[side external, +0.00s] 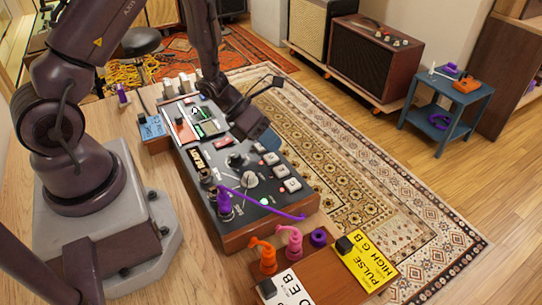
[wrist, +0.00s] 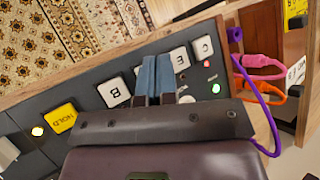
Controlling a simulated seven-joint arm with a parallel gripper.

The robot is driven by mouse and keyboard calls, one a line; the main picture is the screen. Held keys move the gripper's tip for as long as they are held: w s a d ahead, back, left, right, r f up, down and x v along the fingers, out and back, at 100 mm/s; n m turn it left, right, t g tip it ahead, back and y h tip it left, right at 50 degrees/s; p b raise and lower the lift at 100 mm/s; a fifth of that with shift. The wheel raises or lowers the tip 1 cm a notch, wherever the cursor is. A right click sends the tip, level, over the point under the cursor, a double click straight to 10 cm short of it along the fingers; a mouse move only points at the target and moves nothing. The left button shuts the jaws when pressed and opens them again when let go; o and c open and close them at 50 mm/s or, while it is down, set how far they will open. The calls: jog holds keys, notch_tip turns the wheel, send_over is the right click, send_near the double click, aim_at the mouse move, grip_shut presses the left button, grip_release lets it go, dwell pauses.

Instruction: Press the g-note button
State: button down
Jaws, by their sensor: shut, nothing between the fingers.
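The control panel (side external: 235,222) is a dark slab in a wooden frame with a row of white square buttons. In the wrist view the row has a C button (wrist: 203,47), an E button (wrist: 180,57) and a B button (wrist: 114,92). Between E and B, my gripper's blue fingers (wrist: 156,78) cover most of another white button, so its letter cannot be read. In the side view my gripper (side external: 268,138) is over the panel's far edge, by the row of buttons (side external: 281,171). The fingers are together and empty. Contact with a button cannot be told.
A yellow HOLD button (wrist: 60,118) lies beyond B. A purple cable (side external: 262,205) crosses the panel's near end. A patterned rug (side external: 375,190) lies beyond.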

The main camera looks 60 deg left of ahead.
aim_at(271, 155)
jog(key=shift+r, duration=2.5)
